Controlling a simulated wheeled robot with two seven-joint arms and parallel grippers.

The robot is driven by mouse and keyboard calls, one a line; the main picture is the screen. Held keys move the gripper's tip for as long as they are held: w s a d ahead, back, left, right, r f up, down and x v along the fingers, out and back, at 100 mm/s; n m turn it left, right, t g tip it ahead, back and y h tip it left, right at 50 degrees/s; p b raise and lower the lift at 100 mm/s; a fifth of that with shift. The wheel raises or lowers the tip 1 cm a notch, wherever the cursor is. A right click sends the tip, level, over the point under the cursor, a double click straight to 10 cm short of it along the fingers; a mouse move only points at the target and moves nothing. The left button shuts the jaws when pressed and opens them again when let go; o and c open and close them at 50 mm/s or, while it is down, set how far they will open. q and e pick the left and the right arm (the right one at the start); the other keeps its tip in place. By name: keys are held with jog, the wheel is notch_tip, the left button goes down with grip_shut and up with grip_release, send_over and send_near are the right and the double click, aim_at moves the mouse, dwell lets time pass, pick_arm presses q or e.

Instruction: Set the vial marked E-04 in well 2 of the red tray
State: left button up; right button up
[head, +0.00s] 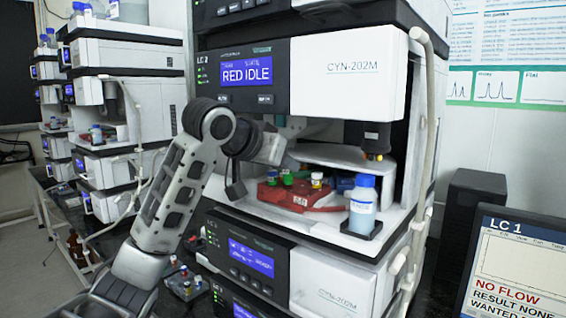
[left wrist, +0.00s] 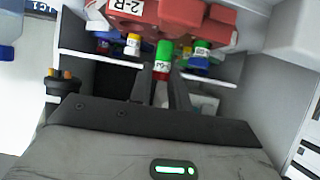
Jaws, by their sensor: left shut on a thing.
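My left gripper (left wrist: 162,78) is shut on a green-capped vial (left wrist: 163,50), seen in the left wrist view. The vial's white label is too small to read surely. The red tray (left wrist: 178,12), marked 2-R, lies just beyond it. In the head view the red tray (head: 300,202) sits on the open shelf of the LC 2 stack, below my left arm's end. I cannot tell whether the held vial touches the tray, and the well numbers are hidden. My right gripper is out of view.
A blue-capped bottle (head: 363,205) stands at the shelf's front right. A blue tray (head: 344,185) is behind the red one. A dark nozzle (head: 376,140) hangs above the bottle. The shelf's side walls and the unit above leave little room.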

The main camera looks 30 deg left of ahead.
pick_arm(q)
jog(key=shift+f+b, duration=0.6)
jog(key=shift+f, duration=0.45)
dwell(0.5)
jog(key=o, duration=0.8)
jog(key=shift+o, duration=0.2)
jog(key=b+v, duration=0.1)
jog(key=v, duration=1.5)
